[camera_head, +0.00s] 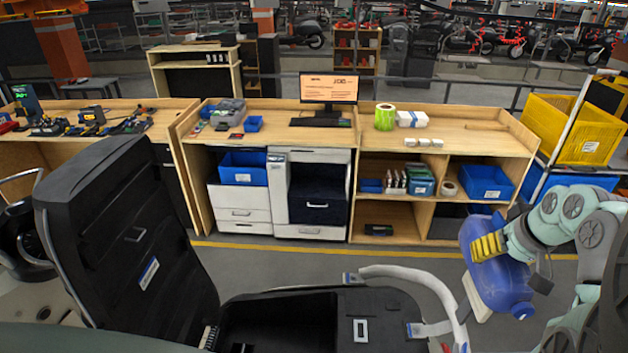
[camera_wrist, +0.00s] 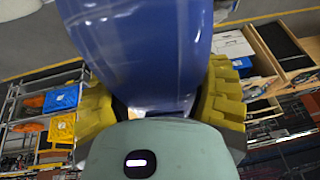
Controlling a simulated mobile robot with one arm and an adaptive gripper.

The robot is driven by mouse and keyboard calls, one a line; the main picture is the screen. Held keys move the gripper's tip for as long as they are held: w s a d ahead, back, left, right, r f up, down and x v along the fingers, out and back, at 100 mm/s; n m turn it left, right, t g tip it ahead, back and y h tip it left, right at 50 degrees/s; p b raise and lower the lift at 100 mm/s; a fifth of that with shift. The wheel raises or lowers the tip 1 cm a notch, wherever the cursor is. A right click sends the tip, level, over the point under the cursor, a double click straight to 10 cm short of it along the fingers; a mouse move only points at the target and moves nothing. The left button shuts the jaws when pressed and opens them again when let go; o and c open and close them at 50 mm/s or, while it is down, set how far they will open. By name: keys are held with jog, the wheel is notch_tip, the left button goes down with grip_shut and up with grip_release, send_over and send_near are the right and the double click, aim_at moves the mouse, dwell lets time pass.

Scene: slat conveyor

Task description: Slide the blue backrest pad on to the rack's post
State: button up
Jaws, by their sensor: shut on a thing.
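The blue backrest pad (camera_head: 497,285) hangs at the right of the head view, and its smooth blue face fills the upper middle of the wrist view (camera_wrist: 150,50). My gripper (camera_head: 487,247) is shut on it, with yellow ribbed fingers on both sides of the pad in the wrist view (camera_wrist: 158,98). The pad is to the right of a pale curved rail (camera_head: 430,283) at the rear of the black scooter in front, apart from it. A grey bracket (camera_head: 430,328) sits at this rail. I cannot clearly make out the rack's post.
The scooter's black seat (camera_head: 125,225) stands raised at the left, above an open black compartment (camera_head: 280,320). Wooden workbenches (camera_head: 470,140) line the back. A shelf with a yellow crate (camera_head: 570,130) stands at the right. Floor is free between scooter and benches.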

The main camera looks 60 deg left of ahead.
jog(key=shift+s+d, duration=0.1)
jog(key=shift+d, duration=0.15)
dwell(0.5)
jog(key=shift+b, duration=0.6)
dwell(0.5)
jog(key=shift+a+f+b, duration=0.1)
jog(key=shift+f+b, duration=1.55)
jog(key=shift+b, duration=0.35)
jog(key=shift+s+f+b, duration=0.1)
jog(key=shift+f+b, duration=0.2)
jog(key=shift+b, duration=0.1)
jog(key=shift+a+f+b, duration=0.1)
jog(key=shift+f+b, duration=1.1)
jog(key=shift+b, duration=0.15)
jog(key=shift+s+f+b, duration=0.15)
jog(key=shift+f+b, duration=0.95)
jog(key=shift+f, duration=0.1)
jog(key=shift+f, duration=0.1)
jog(key=o, duration=1.4)
jog(key=shift+c, duration=0.2)
